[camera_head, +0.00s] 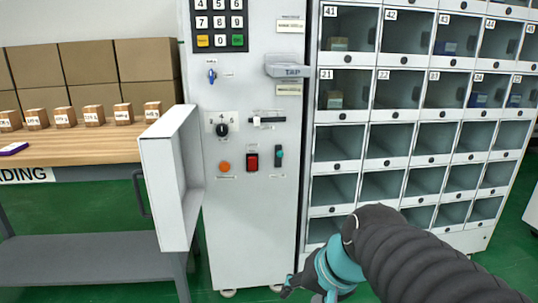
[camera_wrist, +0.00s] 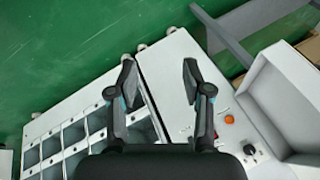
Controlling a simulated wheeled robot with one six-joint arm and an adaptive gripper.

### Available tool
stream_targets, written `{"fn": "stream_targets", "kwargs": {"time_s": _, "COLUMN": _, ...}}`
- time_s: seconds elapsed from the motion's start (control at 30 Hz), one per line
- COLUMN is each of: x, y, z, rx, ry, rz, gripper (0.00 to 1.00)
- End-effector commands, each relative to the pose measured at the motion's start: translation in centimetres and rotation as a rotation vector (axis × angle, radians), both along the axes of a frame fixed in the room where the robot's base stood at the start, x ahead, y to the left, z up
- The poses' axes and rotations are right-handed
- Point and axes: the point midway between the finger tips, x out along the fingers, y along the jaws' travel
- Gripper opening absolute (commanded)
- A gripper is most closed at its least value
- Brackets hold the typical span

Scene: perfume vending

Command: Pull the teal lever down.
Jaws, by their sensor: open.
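The teal lever (camera_head: 279,153) is a small upright handle in a dark slot on the white vending panel (camera_head: 248,245). It sits to the right of a red rocker switch (camera_head: 252,161). My gripper (camera_head: 300,291) is low in front of the panel, below and apart from the lever. In the wrist view my gripper (camera_wrist: 159,73) has its two black fingers spread with nothing between them. I cannot make out the lever in the wrist view; the right finger may hide it.
An open white door (camera_head: 166,190) juts out at the panel's left. The panel also bears an orange button (camera_head: 224,166), a black knob (camera_head: 222,129) and a slider (camera_head: 268,121). Cubby lockers (camera_head: 336,146) stand at the right. A wooden table (camera_head: 75,146) with boxes is at the left.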

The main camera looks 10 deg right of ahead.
Motion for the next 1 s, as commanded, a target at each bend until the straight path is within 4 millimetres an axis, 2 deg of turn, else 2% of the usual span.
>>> {"fn": "stream_targets", "kwargs": {"time_s": 0.03, "x": 1.8, "y": 0.7, "z": 0.3, "rx": 0.100, "ry": 0.041, "rz": -0.070, "gripper": 0.50}}
{"fn": "stream_targets", "kwargs": {"time_s": 0.2, "x": 7.9, "y": 2.9, "z": 2.2, "rx": 0.452, "ry": 0.153, "rz": -0.307, "gripper": 0.50}}
{"fn": "stream_targets", "kwargs": {"time_s": 0.33, "x": 13.4, "y": 3.1, "z": 3.7, "rx": 0.722, "ry": 0.236, "rz": -0.488, "gripper": 0.50}}
{"fn": "stream_targets", "kwargs": {"time_s": 0.43, "x": 17.9, "y": 2.3, "z": 4.9, "rx": 0.934, "ry": 0.296, "rz": -0.624, "gripper": 0.50}}
{"fn": "stream_targets", "kwargs": {"time_s": 0.57, "x": 24.0, "y": -0.1, "z": 6.1, "rx": 1.213, "ry": 0.367, "rz": -0.793, "gripper": 0.50}}
{"fn": "stream_targets", "kwargs": {"time_s": 0.7, "x": 30.0, "y": -4.1, "z": 6.8, "rx": 1.501, "ry": 0.427, "rz": -0.944, "gripper": 0.50}}
{"fn": "stream_targets", "kwargs": {"time_s": 0.83, "x": 33.8, "y": -7.9, "z": 7.0, "rx": 1.712, "ry": 0.461, "rz": -1.038, "gripper": 0.50}}
{"fn": "stream_targets", "kwargs": {"time_s": 1.0, "x": 36.3, "y": -11.1, "z": 6.9, "rx": 1.871, "ry": 0.479, "rz": -1.097, "gripper": 0.50}}
